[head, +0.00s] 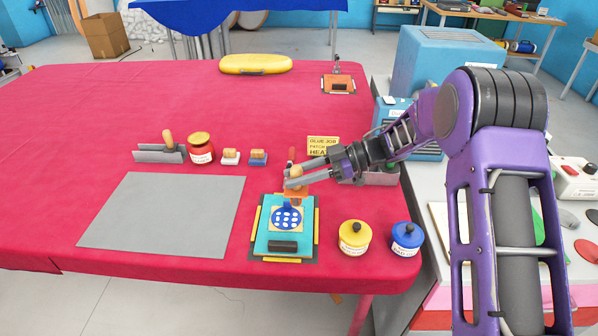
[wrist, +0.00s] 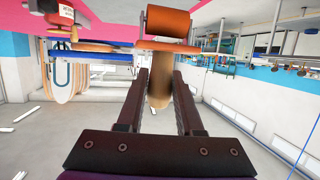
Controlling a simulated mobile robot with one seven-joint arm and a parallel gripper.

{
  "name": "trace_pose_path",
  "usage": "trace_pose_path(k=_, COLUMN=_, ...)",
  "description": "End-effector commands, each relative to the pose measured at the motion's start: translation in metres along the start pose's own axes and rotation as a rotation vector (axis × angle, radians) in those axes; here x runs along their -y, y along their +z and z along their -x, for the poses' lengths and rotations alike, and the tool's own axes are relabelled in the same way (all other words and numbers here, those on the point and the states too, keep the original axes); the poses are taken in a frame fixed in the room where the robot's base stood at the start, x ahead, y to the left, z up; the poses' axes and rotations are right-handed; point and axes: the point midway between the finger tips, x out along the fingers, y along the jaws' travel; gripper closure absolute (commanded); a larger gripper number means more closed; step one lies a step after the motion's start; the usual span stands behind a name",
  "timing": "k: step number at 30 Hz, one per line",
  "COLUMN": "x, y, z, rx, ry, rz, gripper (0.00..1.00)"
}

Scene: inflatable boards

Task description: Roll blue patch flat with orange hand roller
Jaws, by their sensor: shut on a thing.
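My gripper (head: 290,175) is shut on the wooden handle of the orange hand roller (head: 294,194), near the far edge of the teal board. In the wrist view my gripper (wrist: 160,75) holds the tan handle between its two fingers, and the orange roller (wrist: 168,22) shows beyond the fingertips. The round blue patch (head: 287,219) with pale dots lies on the teal board (head: 265,240), just nearer than the roller. I cannot tell whether the roller touches the board or hangs above it.
A dark block (head: 283,246) lies at the board's near end. Yellow (head: 355,238) and blue (head: 407,239) pots stand to the right. A grey sheet (head: 165,215) lies left. The red table (head: 90,120) is clear at far left.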

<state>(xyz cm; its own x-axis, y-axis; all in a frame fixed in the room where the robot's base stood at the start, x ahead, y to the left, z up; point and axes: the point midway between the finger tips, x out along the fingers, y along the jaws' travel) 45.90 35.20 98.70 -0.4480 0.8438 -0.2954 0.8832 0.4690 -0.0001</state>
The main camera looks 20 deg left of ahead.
Motion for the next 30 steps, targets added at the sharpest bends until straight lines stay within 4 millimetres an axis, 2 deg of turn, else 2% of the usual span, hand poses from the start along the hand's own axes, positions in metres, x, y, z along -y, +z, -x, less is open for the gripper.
trace_pose_path(k=15, x=0.0, y=0.054, z=-0.017, rx=-0.001, ry=0.002, rz=0.0, gripper=1.0)
trace_pose_path(k=30, x=0.0, y=0.058, z=-0.018, rx=-0.001, ry=0.002, rz=0.0, gripper=1.0)
